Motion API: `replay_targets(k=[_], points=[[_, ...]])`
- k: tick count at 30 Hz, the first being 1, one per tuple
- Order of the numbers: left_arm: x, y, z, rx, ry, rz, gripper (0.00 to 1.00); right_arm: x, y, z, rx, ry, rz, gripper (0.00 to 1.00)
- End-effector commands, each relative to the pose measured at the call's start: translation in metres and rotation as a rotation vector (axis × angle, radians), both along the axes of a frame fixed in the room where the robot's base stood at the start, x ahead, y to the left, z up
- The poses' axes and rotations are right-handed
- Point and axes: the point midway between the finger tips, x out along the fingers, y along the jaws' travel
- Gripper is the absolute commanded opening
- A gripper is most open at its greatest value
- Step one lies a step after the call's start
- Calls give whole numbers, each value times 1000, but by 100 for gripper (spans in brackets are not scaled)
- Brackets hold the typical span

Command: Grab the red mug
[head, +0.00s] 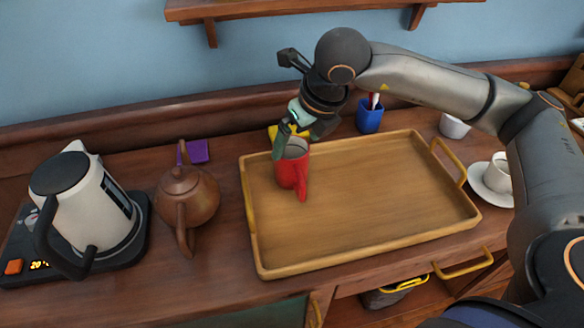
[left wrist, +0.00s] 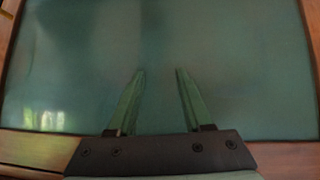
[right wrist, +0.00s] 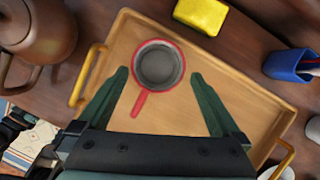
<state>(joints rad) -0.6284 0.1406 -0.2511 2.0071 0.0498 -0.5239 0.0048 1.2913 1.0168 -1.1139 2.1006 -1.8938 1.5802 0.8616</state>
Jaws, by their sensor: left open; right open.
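The red mug (head: 292,170) stands upright in the left back part of the wooden tray (head: 380,238), its handle toward the front. My right gripper (head: 291,138) is open at the mug's rim, coming from behind and above. In the right wrist view the mug (right wrist: 158,66) lies between and a little beyond the open fingers (right wrist: 160,85), its grey inside showing and its handle pointing back toward the gripper. I cannot tell whether a finger touches it. My left gripper (left wrist: 153,85) is open and empty before a plain dark green surface (left wrist: 230,60); it is out of the head view.
A brown teapot (head: 187,198) and a white kettle (head: 82,195) stand left of the tray. A yellow block (right wrist: 201,14) and a blue cup (head: 370,117) are behind it. A white cup on a saucer (head: 483,190) is at the right. Most of the tray is bare.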

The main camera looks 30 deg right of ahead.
Motion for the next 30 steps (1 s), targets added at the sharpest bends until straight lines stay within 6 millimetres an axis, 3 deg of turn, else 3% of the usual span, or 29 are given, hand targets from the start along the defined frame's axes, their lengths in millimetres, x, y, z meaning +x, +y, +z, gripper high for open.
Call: replay_targets(k=[8, 15, 25, 30], points=[[1, 0, 1, 2, -2, -2, 50, 9, 2, -23, 0, 2, 0, 100], [1, 0, 0, 2, -1, -1, 50, 21, 6, -56, 0, 2, 0, 100], [-3, 1, -3, 3, 7, -1, 50, 24, 6, -63, 1, 0, 1, 100], [-6, 1, -5, 4, 14, 0, 50, 24, 6, -62, 1, 0, 1, 81]])
